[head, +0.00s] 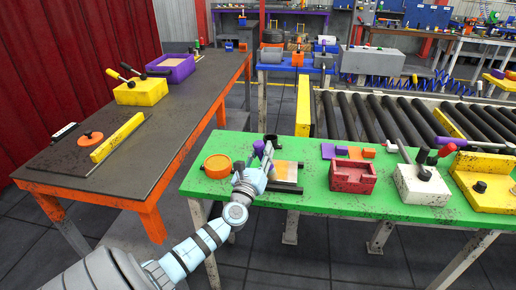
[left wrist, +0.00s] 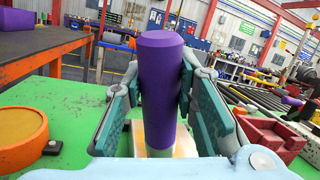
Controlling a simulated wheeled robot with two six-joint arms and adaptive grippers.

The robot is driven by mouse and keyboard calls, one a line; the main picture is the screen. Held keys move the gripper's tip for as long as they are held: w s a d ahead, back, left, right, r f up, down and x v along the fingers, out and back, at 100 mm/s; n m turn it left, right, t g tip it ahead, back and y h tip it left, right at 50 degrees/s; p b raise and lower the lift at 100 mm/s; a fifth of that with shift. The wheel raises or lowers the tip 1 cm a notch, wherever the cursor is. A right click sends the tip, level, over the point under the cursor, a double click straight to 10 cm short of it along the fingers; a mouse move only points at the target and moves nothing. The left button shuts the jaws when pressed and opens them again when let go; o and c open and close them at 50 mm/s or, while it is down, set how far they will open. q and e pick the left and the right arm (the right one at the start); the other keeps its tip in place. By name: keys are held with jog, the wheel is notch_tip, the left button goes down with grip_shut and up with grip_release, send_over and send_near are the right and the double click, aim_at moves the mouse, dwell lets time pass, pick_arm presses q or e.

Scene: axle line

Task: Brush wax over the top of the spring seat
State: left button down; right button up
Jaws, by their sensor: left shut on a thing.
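My left gripper (head: 262,166) is over the left part of the green table (head: 320,196). In the left wrist view its fingers (left wrist: 160,100) are shut on an upright purple cylindrical handle (left wrist: 160,75), likely the brush. The handle's lower end and any bristles are hidden. A round orange tin (head: 217,166) with a yellowish top stands left of the gripper; it also shows in the left wrist view (left wrist: 18,135). A flat plate, pale and orange (head: 288,169), lies just right of and behind the gripper. I cannot tell for sure which part is the spring seat. My right gripper is not in view.
On the green table a red tray (head: 352,177), a white box with handles (head: 422,187) and a yellow fixture (head: 485,190) stand to the right. A brown-topped table (head: 120,120) with yellow and purple bins is at the left. A roller conveyor (head: 400,118) runs behind.

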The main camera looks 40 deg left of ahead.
aim_at(262, 142)
pick_arm(q)
jog(key=shift+s+d+r+p, duration=0.15)
jog(key=shift+s+r+p, duration=0.1)
jog(key=shift+r+p, duration=0.1)
jog(key=shift+d+r+p, duration=0.15)
jog(key=shift+r+p, duration=0.25)
jog(key=shift+r, duration=0.4)
jog(key=r+p, duration=0.2)
jog(key=p, duration=0.1)
jog(key=shift+w+a+r+h, duration=0.1)
jog(key=shift+a+r+h, duration=0.1)
jog(key=shift+r+h, duration=0.1)
notch_tip(262, 142, up, 2)
jog(key=shift+r+p, duration=0.15)
jog(key=shift+p, duration=0.8)
jog(key=shift+r+p, duration=0.3)
